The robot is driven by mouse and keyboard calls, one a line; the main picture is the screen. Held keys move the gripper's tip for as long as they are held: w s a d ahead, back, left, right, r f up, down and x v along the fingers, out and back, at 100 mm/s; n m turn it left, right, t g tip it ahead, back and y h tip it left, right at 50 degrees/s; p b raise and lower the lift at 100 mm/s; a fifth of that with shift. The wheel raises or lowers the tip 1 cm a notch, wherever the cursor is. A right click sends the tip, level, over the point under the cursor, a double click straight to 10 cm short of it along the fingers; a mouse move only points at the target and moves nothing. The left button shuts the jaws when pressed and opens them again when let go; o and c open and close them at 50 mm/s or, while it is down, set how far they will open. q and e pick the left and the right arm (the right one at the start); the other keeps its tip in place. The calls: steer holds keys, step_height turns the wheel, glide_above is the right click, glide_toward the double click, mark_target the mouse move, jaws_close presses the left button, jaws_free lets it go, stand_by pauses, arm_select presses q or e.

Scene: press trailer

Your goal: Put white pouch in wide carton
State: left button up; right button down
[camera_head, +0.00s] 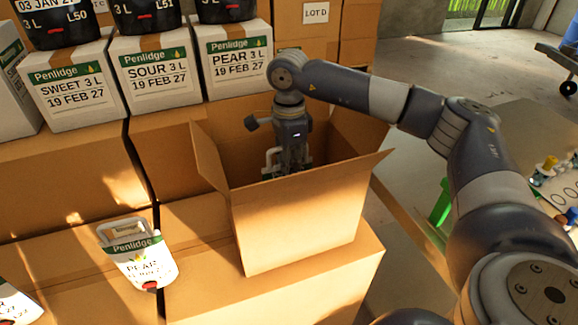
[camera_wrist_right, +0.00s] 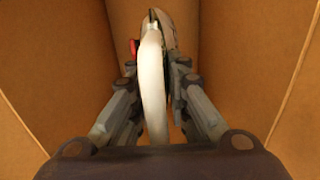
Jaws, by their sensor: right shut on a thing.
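A wide open carton (camera_head: 300,226) stands with its flaps up on top of a larger brown box. My right gripper (camera_head: 285,168) reaches down inside it. In the right wrist view my right gripper (camera_wrist_right: 155,105) is shut on a white pouch (camera_wrist_right: 153,85), seen edge-on between the fingers, with a bit of red at its left side. Carton walls surround it in that view. In the head view the held pouch is mostly hidden by the gripper and the front wall; whether it touches the carton floor I cannot tell. My left gripper is not in view.
Another white pouch (camera_head: 139,254), labelled PEAR, lies on the boxes left of the carton. Part of one more pouch (camera_head: 17,303) shows at the lower left edge. White Penlidge boxes (camera_head: 158,72) with dark pouches on top stand behind. A table (camera_head: 490,160) is at right.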

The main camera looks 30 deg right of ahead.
steer(key=shift+f, duration=0.1)
steer(key=c, duration=1.5)
jaws_free()
steer(key=shift+s, duration=0.1)
steer(key=shift+c, duration=0.2)
